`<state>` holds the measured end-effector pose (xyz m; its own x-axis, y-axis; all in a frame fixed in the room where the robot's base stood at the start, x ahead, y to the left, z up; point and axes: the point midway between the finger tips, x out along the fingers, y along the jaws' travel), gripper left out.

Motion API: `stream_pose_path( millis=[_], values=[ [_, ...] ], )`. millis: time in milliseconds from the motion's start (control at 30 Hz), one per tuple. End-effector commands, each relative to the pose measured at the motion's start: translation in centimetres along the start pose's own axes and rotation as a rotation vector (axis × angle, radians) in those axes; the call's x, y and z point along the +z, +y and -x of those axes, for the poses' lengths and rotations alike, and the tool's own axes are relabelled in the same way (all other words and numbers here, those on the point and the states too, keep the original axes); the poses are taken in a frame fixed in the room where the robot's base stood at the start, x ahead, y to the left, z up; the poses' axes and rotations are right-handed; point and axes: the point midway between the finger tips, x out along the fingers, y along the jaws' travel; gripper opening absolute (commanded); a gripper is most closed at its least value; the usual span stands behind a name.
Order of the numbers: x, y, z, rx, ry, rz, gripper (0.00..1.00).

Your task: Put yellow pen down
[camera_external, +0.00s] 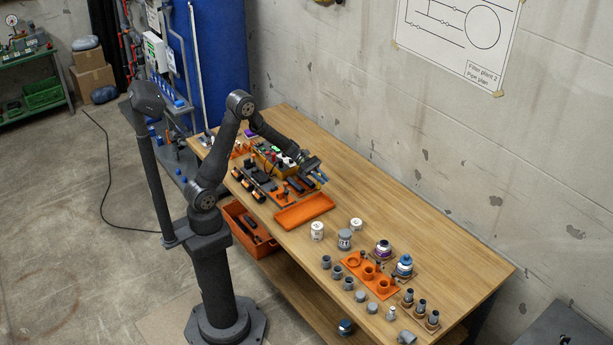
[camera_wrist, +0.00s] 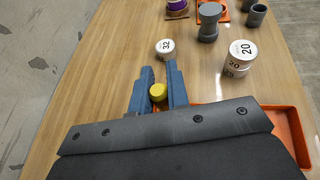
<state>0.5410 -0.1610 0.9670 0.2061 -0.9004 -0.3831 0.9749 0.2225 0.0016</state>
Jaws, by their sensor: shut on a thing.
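The yellow pen (camera_wrist: 158,92) shows in the wrist view as a round yellow end between the blue fingers of my gripper (camera_wrist: 157,88). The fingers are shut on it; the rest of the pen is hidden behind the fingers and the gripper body. In the external view my gripper (camera_external: 322,178) is above the far side of the wooden table (camera_external: 420,220), just beyond the orange tray (camera_external: 304,212). The pen is too small to make out clearly there. The tray also shows in the wrist view (camera_wrist: 292,130), to the right of my gripper, and its visible part is empty.
White cap 32 (camera_wrist: 165,47) and white container 20 (camera_wrist: 239,58) stand ahead of my gripper in the wrist view. A tool rack (camera_external: 262,178) lies left of the tray. Pipe fittings and an orange plate (camera_external: 383,287) occupy the near table end. The table along the wall is clear.

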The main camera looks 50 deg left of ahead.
Motion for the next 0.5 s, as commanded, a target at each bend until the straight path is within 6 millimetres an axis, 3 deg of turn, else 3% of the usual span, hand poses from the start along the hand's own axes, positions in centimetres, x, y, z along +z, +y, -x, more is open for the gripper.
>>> stream_pose_path(
  millis=[300,500],
  values=[
    [1.45,-1.42,-0.61,0.001,-0.001,0.001,0.0],
    [1.25,-0.5,-0.24,0.023,0.0,0.01,0.0]
  ],
)
